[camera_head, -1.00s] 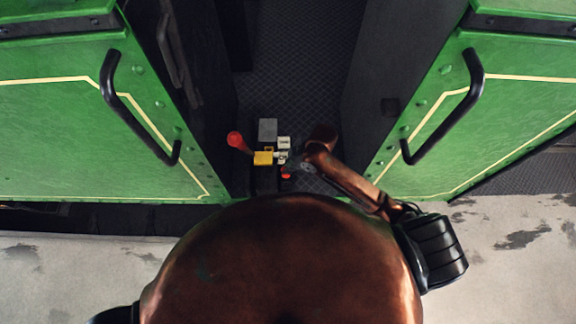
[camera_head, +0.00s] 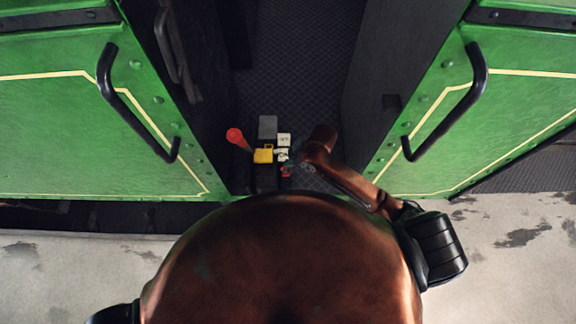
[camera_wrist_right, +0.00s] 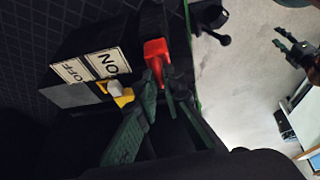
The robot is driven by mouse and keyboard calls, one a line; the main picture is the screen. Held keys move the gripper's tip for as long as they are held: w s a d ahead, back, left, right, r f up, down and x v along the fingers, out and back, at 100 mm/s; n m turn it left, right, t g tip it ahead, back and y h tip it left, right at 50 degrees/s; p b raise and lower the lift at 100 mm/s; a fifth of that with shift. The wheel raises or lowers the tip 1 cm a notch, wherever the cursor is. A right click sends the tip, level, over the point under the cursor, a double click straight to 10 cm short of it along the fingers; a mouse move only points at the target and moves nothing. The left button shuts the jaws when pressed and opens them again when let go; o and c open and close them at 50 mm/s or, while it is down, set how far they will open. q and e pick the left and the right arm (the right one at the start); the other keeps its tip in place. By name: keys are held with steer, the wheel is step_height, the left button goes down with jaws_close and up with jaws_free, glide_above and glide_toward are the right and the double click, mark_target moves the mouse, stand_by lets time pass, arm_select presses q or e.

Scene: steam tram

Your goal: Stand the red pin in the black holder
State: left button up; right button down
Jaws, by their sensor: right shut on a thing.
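The red pin (camera_wrist_right: 155,53) shows in the right wrist view between the fingertips of my right gripper (camera_wrist_right: 161,72), which is shut on it. In the head view a small red spot, probably the pin (camera_head: 287,171), shows beside my right wrist, mostly hidden. A black part (camera_wrist_right: 152,18) lies just beyond the pin in the wrist view; I cannot tell if it is the black holder or if the pin touches it. A dark jaw-like shape, probably my left gripper (camera_wrist_right: 295,48), shows at the right of the wrist view, its opening unclear.
A yellow part (camera_head: 263,155), a grey block (camera_head: 268,128) and a red-knobbed lever (camera_head: 235,136) are close by. ON and OFF plates (camera_wrist_right: 104,63) lie left of the pin in the wrist view. Green panels with black handles (camera_head: 470,85) flank the narrow dark opening.

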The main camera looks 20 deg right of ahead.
steer(key=c, duration=2)
jaws_free()
steer(key=shift+o, duration=0.2)
steer(key=v, duration=1.2)
steer(key=shift+s, duration=0.1)
